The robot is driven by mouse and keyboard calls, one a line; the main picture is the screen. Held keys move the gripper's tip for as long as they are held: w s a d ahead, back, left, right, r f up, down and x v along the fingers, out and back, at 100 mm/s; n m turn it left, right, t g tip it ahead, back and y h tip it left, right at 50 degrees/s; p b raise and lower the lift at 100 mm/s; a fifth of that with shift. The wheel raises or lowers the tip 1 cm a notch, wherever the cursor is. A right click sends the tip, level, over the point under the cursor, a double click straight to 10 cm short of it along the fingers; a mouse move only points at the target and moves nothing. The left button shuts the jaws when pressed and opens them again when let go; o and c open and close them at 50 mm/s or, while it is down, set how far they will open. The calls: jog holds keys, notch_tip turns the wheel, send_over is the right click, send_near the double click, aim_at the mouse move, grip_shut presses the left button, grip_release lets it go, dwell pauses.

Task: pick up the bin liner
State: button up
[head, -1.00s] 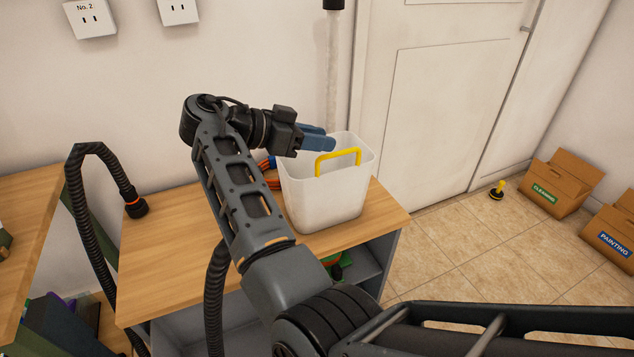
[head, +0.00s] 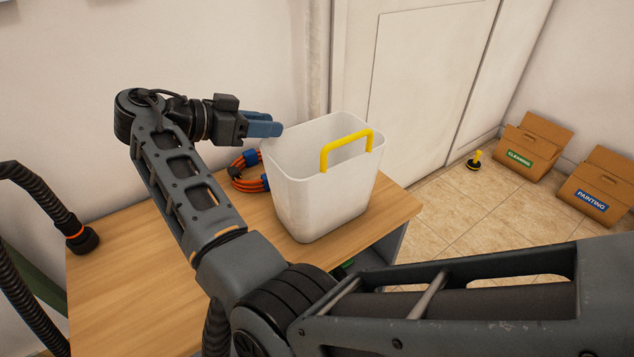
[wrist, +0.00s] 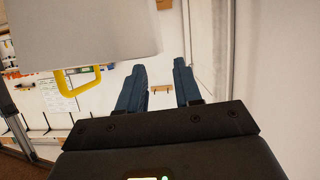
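The bin liner (head: 318,205) appears to be the white, open-topped tub with a yellow handle (head: 346,148) on its rim. It stands upright on the wooden top of a low unit. My gripper (head: 272,123) is at the tub's back left, at about rim height, apart from the handle. In the wrist view my gripper (wrist: 160,78) has its two blue fingers apart with nothing held between them. The tub (wrist: 90,30) fills the upper left there, with its yellow handle (wrist: 78,82) left of the fingers. The inside bottom of the tub is hidden.
An orange cable coil (head: 247,178) lies on the wooden top (head: 130,260) behind the tub's left side. A black hose (head: 45,200) stands at the left. Cardboard boxes (head: 535,148) and a small yellow-and-black object (head: 474,160) are on the tiled floor at right.

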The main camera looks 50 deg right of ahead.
jog(key=shift+x, duration=3.5)
jog(key=shift+r, duration=0.15)
grip_shut()
